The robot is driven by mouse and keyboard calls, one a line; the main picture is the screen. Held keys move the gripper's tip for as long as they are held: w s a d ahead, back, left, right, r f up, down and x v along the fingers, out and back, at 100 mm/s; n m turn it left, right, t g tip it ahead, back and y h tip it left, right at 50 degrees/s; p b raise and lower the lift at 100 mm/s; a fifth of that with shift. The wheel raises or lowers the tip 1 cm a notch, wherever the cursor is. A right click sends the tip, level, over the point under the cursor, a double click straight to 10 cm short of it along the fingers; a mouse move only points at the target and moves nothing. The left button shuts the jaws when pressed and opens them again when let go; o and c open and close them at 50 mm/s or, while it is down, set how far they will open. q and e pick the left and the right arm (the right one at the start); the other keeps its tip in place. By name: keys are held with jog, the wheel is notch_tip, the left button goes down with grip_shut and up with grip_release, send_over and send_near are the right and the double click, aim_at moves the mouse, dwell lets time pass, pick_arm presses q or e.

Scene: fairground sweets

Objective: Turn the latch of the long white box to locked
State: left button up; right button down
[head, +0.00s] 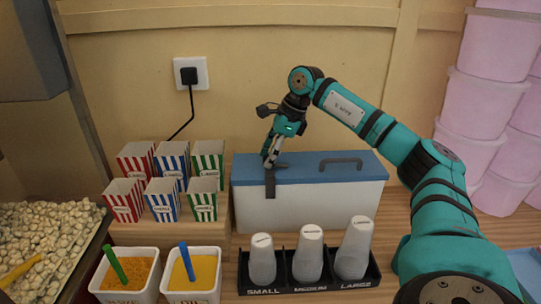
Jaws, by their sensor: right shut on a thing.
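The long white box (310,208) stands on the wooden counter, with a closed blue lid (313,172) and a dark handle (340,162) on top. Its dark latch (270,184) hangs over the front edge at the left part of the lid. My right gripper (271,163) reaches down from above and is shut on the latch's upper part. The fingers hide some of the latch, and its exact angle is hard to tell. My left gripper is not in view.
Cups (311,255) stand in a black rack (317,286) in front of the box. Striped cartons (163,199) sit on a wooden stand to the left. Two tubs (192,291) are at front left, popcorn (40,243) further left, pink buckets (470,140) at right.

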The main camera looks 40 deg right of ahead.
jog(key=m, duration=0.2)
jog(key=m+t+h, duration=0.1)
jog(key=m, duration=0.1)
jog(key=shift+a+m+h, duration=0.1)
jog(key=shift+m+h, duration=0.2)
jog(key=m+h, duration=0.1)
jog(key=m, duration=0.2)
jog(key=shift+m, duration=0.4)
jog(key=m+h, duration=0.2)
jog(key=m, duration=0.3)
jog(key=shift+a+r, duration=0.1)
jog(key=shift+a, duration=0.05)
jog(key=shift+m+h, duration=0.6)
jog(key=shift+m, duration=0.6)
jog(key=c, duration=1.2)
grip_release()
